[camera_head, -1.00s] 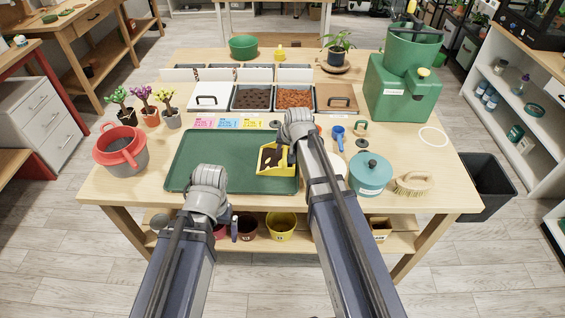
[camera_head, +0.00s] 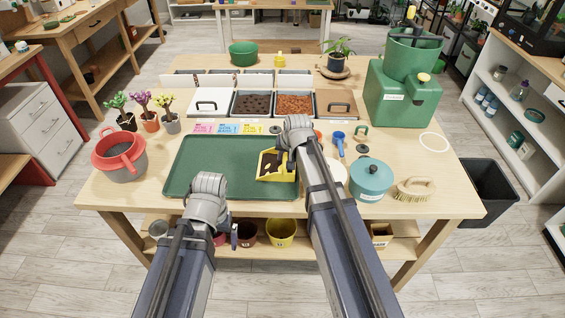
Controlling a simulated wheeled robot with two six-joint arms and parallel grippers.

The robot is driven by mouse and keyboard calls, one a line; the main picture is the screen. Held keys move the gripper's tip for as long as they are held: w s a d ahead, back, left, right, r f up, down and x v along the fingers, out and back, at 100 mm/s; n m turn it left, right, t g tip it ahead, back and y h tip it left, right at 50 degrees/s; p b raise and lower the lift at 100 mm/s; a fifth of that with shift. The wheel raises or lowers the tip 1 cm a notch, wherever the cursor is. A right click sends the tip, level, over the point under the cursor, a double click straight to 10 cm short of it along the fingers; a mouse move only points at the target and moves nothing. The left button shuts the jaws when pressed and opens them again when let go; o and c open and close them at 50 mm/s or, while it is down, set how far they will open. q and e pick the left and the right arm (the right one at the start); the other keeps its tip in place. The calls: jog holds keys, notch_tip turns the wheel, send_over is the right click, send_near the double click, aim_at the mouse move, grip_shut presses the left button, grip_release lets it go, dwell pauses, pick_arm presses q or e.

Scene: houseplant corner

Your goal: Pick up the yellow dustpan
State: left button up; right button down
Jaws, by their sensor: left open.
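The yellow dustpan (camera_head: 270,179) lies on the right part of the green tray (camera_head: 215,143), with dark soil and pale bits in its pan. My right gripper (camera_head: 290,147) is over the dustpan's right side; its wrist hides its fingers and part of the dustpan. I cannot tell whether it touches or holds the dustpan. My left gripper (camera_head: 218,208) is open at the tray's front edge, left of the dustpan and apart from it. Its fingers are mostly hidden behind its wrist.
A teal lidded pot (camera_head: 371,178) and a wooden brush (camera_head: 414,188) stand right of my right arm. A blue scoop (camera_head: 338,141) lies behind them. A red-rimmed grey pot (camera_head: 120,165) stands at the left. Lidded and filled bins (camera_head: 251,118) line the back. The tray's left half is clear.

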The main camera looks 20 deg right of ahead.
pick_arm(q)
jog(key=shift+r, duration=0.1)
pick_arm(e)
jog(key=shift+r, duration=0.1)
notch_tip(320, 180, up, 10)
jog(key=p, duration=1)
pick_arm(q)
notch_tip(320, 180, up, 10)
pick_arm(e)
jog(key=c, duration=1.4)
grip_release()
grip_shut()
pick_arm(q)
jog(key=shift+c, duration=0.3)
